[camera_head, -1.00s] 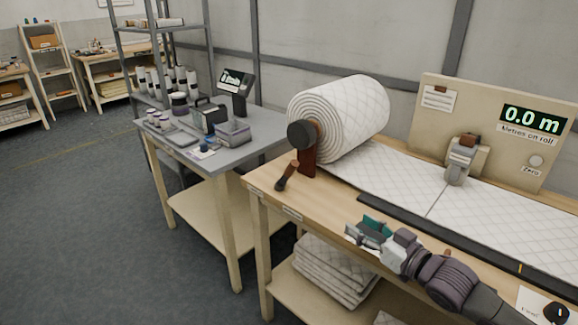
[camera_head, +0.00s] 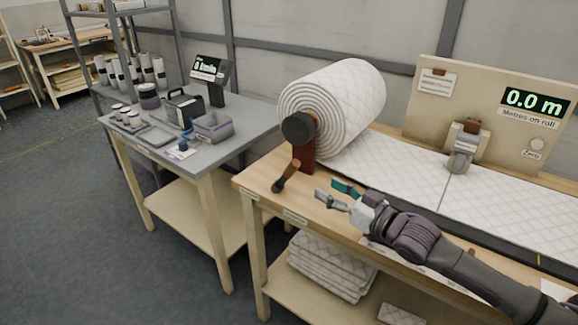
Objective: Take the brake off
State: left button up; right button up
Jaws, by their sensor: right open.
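A big roll of white quilted wadding (camera_head: 345,105) sits on a brown stand (camera_head: 304,156) at the left end of the wooden bench. A dark round hub (camera_head: 298,128) caps its near end. Below the hub, a lever with a dark handle (camera_head: 281,183) tilts down to the left; it looks like the brake. My right gripper (camera_head: 331,192) is over the bench to the right of the lever, apart from it. Its fingers are open and empty, pointing left. My left gripper is out of view.
Wadding runs from the roll along the bench (camera_head: 258,178), under a measuring wheel (camera_head: 461,158). A board (camera_head: 415,105) behind reads 0.0 m. A grey side table (camera_head: 248,117) with tools stands left, with folded wadding (camera_head: 325,270) on the bench's lower shelf.

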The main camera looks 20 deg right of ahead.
aim_at(292, 168)
jog(key=x, duration=1.2)
jog(key=shift+w+a+p, duration=0.3)
jog(key=shift+p, duration=0.1)
grip_shut()
